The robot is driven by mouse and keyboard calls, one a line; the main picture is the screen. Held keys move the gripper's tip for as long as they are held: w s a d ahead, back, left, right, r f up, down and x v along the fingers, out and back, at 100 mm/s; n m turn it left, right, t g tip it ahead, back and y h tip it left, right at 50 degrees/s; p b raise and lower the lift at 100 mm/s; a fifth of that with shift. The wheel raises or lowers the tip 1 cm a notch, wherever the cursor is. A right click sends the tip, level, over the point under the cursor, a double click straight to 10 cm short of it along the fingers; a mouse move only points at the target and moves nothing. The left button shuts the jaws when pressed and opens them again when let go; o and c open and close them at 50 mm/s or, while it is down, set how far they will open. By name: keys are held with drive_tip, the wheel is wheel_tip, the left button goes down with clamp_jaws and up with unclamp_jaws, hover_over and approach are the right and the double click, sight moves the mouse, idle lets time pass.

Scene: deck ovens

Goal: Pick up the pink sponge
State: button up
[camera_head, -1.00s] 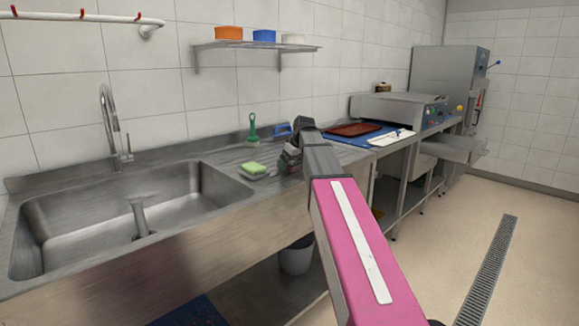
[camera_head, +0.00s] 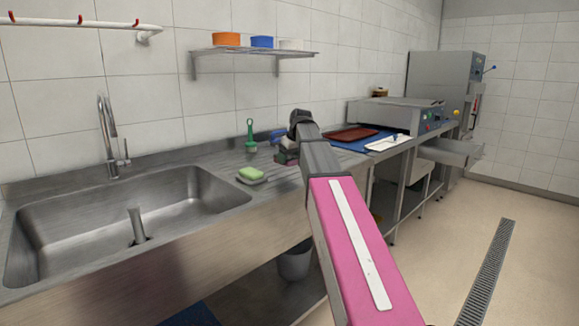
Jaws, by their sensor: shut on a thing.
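My arm reaches over the steel counter beside the sink, and my gripper (camera_head: 287,152) is small and partly hidden behind my own wrist. A pinkish edge, the pink sponge (camera_head: 287,159), shows at the fingers, low over the counter. My gripper is shut on it. Most of the sponge is hidden, and I cannot tell how far it is from the counter surface. A green sponge (camera_head: 251,173) lies on a small grey dish (camera_head: 253,182) to the left of my gripper.
A green brush (camera_head: 251,138) stands behind by the wall, and a blue-handled item (camera_head: 278,135) is behind my wrist. The sink (camera_head: 130,215) is at left. A red tray (camera_head: 352,133), a blue mat (camera_head: 345,145) and a white tray (camera_head: 388,143) lie to the right.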

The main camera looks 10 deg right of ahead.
drive_tip(key=s+a+r, duration=0.6)
drive_tip(key=a, duration=0.3)
drive_tip(key=shift+a+r, duration=0.2)
drive_tip(key=shift+a, duration=0.05)
